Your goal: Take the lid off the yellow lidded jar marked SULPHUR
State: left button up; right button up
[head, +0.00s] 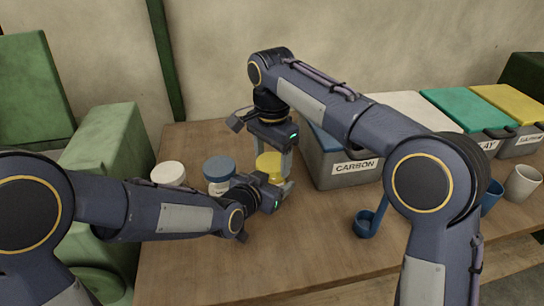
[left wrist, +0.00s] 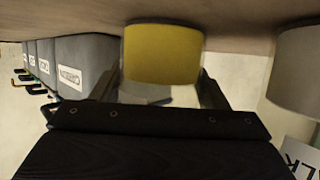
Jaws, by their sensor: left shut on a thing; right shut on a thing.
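The yellow lidded jar (head: 268,163) stands on the table between my two grippers, its lower part mostly hidden in the head view. My right gripper (head: 274,160) reaches down from above, its fingers shut at the top of the jar, on the lid. My left gripper (head: 278,190) comes in low from the near left, shut on the jar below the lid. In the left wrist view, a yellow surface (left wrist: 162,53) shows between the left fingers (left wrist: 160,88); that picture is upside down. The SULPHUR marking is not visible. I cannot see a gap between lid and jar.
A blue-lidded jar (head: 219,168) and a white-lidded jar (head: 168,173) stand just left. A grey CARBON bin (head: 340,165) is close on the right. A blue ladle-like cup (head: 366,224) lies nearer. The table's front (head: 210,270) is clear.

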jog(key=n, duration=1.1)
jog(key=o, duration=1.1)
jog(key=shift+r, duration=0.1)
